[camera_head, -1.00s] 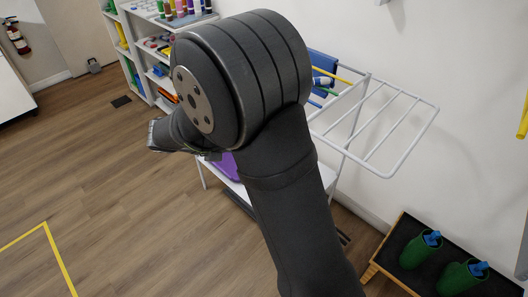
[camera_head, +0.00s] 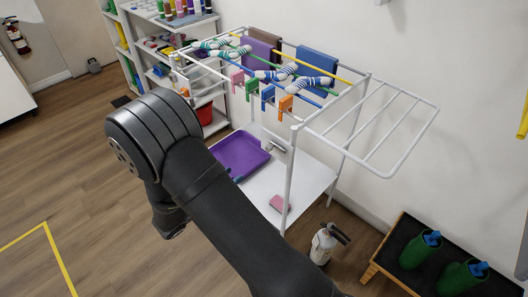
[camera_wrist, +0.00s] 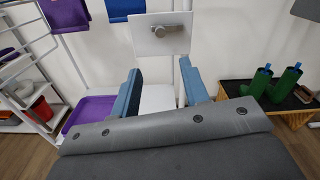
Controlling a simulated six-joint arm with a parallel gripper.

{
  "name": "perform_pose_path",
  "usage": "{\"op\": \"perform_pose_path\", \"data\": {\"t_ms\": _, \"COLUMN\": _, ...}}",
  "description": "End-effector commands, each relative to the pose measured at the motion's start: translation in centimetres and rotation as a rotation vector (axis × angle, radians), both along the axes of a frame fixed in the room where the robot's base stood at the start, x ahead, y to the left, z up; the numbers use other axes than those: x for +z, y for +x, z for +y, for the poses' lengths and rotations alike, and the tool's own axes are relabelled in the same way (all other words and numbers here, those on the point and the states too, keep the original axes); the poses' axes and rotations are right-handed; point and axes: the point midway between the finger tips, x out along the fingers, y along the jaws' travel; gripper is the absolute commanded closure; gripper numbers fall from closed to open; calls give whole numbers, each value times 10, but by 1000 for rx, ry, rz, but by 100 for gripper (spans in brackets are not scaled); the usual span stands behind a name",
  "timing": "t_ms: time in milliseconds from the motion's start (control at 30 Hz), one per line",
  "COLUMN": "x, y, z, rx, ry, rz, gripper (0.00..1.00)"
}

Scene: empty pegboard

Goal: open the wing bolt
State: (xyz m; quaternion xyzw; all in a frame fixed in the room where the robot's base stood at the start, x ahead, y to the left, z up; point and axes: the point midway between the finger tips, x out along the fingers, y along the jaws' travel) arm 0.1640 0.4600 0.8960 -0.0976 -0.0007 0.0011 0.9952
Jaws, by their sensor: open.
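A grey metal wing bolt (camera_wrist: 170,29) sits on a small white panel (camera_wrist: 150,47) at the top middle of the wrist view. The panel (camera_head: 280,143) also shows in the head view, small, at the drying rack's lower part; the bolt's detail is hard to make out there. My gripper (camera_wrist: 162,86) is open and empty in the wrist view. Its two blue-grey fingers stand wide apart, below the panel in the picture and apart from the bolt. In the head view I cannot make out the fingers.
A white drying rack (camera_head: 434,106) holds socks, cloths and clips. A purple tray (camera_head: 238,156) and a pink block (camera_head: 279,203) lie on its lower shelf. Green boots (camera_head: 420,250) stand on a black mat at right.

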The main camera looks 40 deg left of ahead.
Motion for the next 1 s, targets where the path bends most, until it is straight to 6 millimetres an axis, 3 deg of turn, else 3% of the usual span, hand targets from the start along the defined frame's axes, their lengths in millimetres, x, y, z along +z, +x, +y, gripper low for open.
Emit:
{"op": "perform_pose_path", "data": {"t_ms": 600, "x": 0, "y": 121, "z": -1, "rx": -6, "ry": -1, "rz": 1, "gripper": 59}}
{"op": "perform_pose_path", "data": {"t_ms": 800, "x": 0, "y": 143, "z": 0, "rx": -3, "ry": -1, "rz": 1, "gripper": 59}}
{"op": "perform_pose_path", "data": {"t_ms": 1000, "x": 0, "y": 149, "z": 0, "rx": -3, "ry": -2, "rz": 1, "gripper": 59}}
